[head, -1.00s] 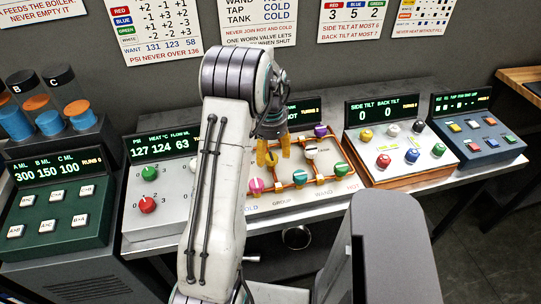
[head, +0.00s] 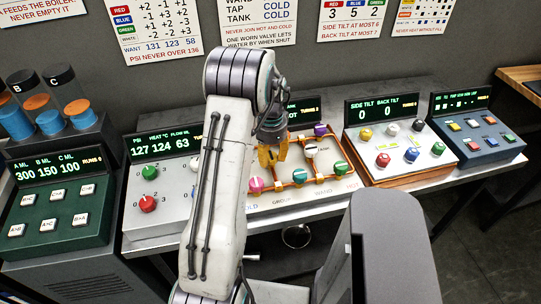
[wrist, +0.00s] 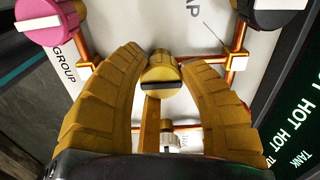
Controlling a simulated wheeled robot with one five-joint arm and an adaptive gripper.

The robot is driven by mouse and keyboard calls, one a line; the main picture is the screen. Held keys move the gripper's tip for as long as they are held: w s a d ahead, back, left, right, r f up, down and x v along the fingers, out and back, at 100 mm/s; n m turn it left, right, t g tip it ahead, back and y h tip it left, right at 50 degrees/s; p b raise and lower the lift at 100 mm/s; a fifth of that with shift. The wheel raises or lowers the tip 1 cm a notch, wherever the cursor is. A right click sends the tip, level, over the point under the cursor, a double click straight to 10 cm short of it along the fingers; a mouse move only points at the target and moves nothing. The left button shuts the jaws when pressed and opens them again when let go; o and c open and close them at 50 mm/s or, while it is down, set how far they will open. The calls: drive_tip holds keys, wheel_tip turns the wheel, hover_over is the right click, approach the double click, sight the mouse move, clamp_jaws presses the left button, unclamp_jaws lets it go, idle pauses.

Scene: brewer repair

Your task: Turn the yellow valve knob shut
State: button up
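The yellow valve knob (wrist: 161,72), with a dark bar across its face, shows in the wrist view. It sits on the copper piping of the white valve panel (wrist: 115,35). My gripper (wrist: 160,58) has its two yellow-brown fingers spread, one on each side of this knob. The fingertips are very close to its sides; I cannot tell whether they touch. In the head view my gripper (head: 272,157) is low over the left part of the valve panel, and the yellow knob is hidden there.
A pink knob (wrist: 45,20) and a dark knob (wrist: 275,14) are near the fingers. A white knob (wrist: 171,141) lies between them. In the head view, a green knob (head: 342,168) and a purple one (head: 320,130) are to the right. Neighbouring consoles stand on both sides.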

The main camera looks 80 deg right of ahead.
drive_tip(key=c, duration=0.5)
drive_tip(key=shift+f+n, duration=0.1)
drive_tip(key=shift+n, duration=0.2)
drive_tip(key=shift+f+n+b, duration=0.1)
drive_tip(key=shift+n+b, duration=0.55)
drive_tip(key=shift+n, duration=0.35)
drive_tip(key=n+b, duration=0.1)
drive_tip(key=n, duration=0.3)
drive_tip(key=shift+a, duration=0.15)
drive_tip(key=n+b, duration=0.1)
drive_tip(key=n, duration=0.5)
drive_tip(key=shift+b, duration=0.3)
drive_tip(key=n, duration=0.5)
drive_tip(key=shift+s+b, duration=0.1)
drive_tip(key=shift+b, duration=0.25)
drive_tip(key=shift+n, duration=0.3)
